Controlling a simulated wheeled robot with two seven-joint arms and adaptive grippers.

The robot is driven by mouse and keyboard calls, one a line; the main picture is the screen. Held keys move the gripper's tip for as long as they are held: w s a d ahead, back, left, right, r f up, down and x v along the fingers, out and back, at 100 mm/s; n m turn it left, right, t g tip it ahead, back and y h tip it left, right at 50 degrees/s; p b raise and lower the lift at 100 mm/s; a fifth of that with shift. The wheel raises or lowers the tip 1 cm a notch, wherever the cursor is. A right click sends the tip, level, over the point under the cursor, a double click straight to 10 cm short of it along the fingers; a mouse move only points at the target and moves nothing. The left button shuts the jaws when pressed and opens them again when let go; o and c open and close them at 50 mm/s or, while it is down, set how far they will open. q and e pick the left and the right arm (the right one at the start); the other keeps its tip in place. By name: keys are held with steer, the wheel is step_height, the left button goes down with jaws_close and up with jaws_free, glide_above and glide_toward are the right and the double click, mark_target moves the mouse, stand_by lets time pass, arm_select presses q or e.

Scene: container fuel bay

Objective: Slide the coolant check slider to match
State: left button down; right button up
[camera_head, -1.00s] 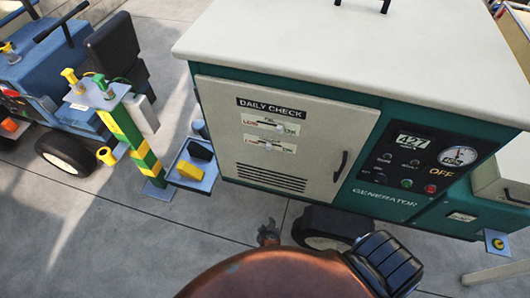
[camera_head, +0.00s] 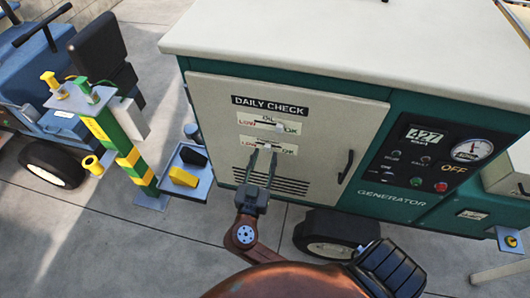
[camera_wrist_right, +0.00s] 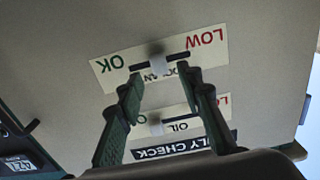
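The coolant slider is the lower of two on the cream door. Its pale knob (camera_wrist_right: 157,58) sits in a dark slot between a red LOW and a green OK, near the middle and a little toward OK. In the head view the coolant scale (camera_head: 284,148) is partly covered by my right gripper (camera_head: 262,150). The gripper is open and empty, its two fingers pointing at the door. In the wrist view the fingers (camera_wrist_right: 158,80) stand apart on either side below the knob; contact cannot be told. The left gripper is not in view.
The oil slider (camera_head: 280,127) sits just above, its knob near OK, under a DAILY CHECK sign (camera_head: 270,105). The door handle (camera_head: 346,166) sticks out at right. A small tray (camera_head: 200,187) with a yellow block (camera_head: 183,177) stands left of the generator.

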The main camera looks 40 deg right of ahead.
mark_target(268, 148)
steer(key=shift+x, duration=1.3)
steer(key=shift+c, duration=0.5)
jaws_close()
